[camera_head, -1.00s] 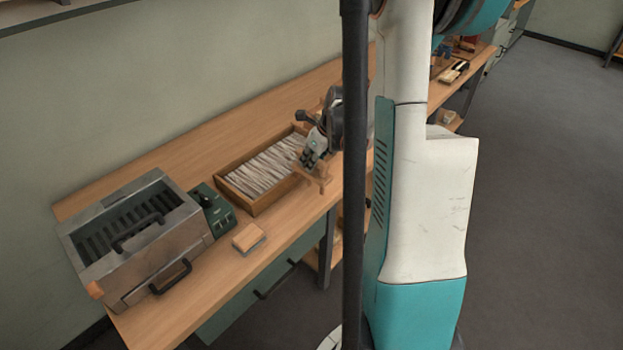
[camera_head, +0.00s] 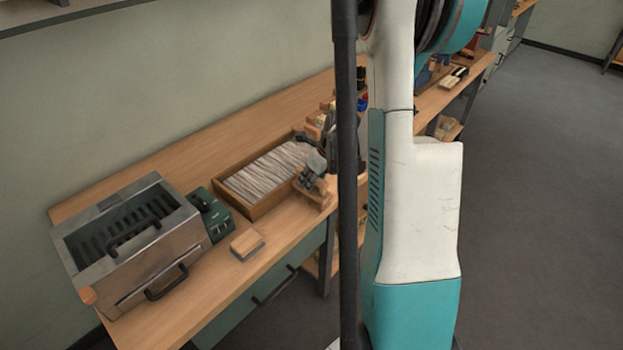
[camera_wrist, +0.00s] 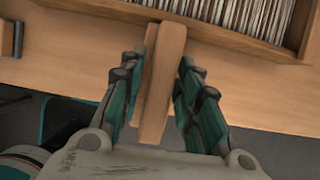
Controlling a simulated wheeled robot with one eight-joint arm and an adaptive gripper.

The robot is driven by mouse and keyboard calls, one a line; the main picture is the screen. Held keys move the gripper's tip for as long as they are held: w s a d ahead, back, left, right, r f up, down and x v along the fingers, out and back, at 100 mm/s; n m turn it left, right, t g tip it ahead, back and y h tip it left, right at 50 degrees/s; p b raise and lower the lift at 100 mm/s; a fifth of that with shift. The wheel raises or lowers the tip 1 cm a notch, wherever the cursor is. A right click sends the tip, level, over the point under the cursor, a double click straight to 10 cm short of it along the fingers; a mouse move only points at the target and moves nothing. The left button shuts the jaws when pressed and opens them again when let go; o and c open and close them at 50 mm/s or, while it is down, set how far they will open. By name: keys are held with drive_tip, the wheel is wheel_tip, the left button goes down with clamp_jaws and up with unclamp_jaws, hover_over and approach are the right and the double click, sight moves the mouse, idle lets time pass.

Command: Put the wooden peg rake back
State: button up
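My gripper (camera_wrist: 161,62) is open around the bar. My arm column hides part of this area, and the rake's pegs cannot be made out.
A wooden box (camera_head: 268,208) of pale bristle bundles lies close on the left, also along the top of the wrist view (camera_wrist: 225,38). Further left are a green device (camera_head: 217,222), a small wooden block (camera_head: 247,243) and a metal machine (camera_head: 150,262).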

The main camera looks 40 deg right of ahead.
idle(0.3)
drive_tip(key=p+v, duration=0.4)
drive_tip(key=v, duration=0.8)
